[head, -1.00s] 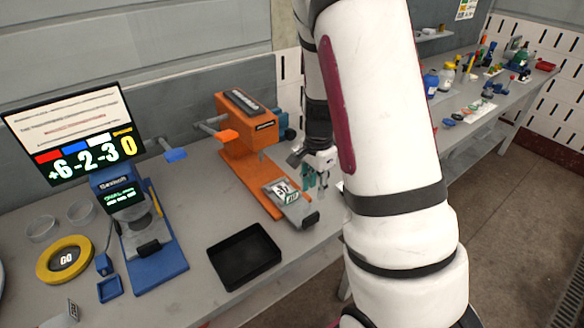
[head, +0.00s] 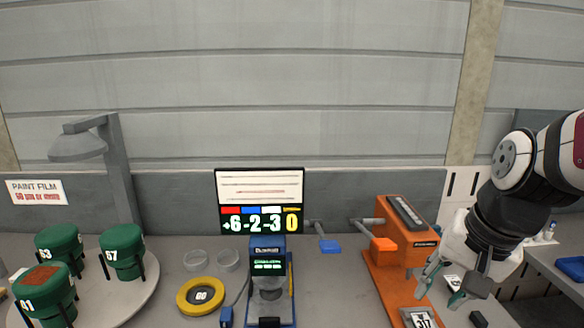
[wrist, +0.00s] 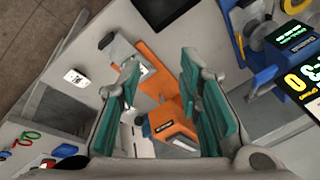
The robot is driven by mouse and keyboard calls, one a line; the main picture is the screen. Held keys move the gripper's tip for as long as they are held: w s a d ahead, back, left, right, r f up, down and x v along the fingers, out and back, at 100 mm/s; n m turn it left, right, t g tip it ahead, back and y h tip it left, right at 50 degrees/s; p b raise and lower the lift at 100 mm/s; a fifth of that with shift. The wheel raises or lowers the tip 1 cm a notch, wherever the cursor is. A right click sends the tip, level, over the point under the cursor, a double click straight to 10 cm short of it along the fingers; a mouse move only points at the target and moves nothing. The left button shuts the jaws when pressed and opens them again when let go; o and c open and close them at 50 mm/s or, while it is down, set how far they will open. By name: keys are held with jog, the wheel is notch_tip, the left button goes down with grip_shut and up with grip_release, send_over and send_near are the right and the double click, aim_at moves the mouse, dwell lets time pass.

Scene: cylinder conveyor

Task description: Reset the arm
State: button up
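My gripper (head: 443,282) is at the right in the head view, in front of and beside the orange machine (head: 393,262). Its two teal-padded fingers are spread apart. The wrist view shows the open gripper (wrist: 160,95) with nothing between the pads. Beyond the fingers lie the orange machine (wrist: 173,118) and the grey table (wrist: 82,58). The gripper is above the table and holds nothing.
A blue device (head: 268,292) stands mid-table under a screen (head: 260,188). A yellow ring (head: 182,302) and two clear dishes (head: 196,261) lie left of it. Several green cylinders (head: 122,250) stand on a round platform (head: 148,280) at the left. A lamp (head: 85,146) rises behind them.

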jog(key=s+a+r+n+t, duration=0.1)
jog(key=s+a+r+n, duration=0.1)
jog(key=s+n, duration=0.1)
jog(key=s+a+r+n+t, duration=0.1)
jog(key=s+a+r+n, duration=0.1)
jog(key=s, duration=0.4)
jog(key=shift+s+a+r+n+h, duration=0.15)
jog(key=shift+s+r+n+h, duration=0.2)
jog(key=shift+r+n, duration=0.5)
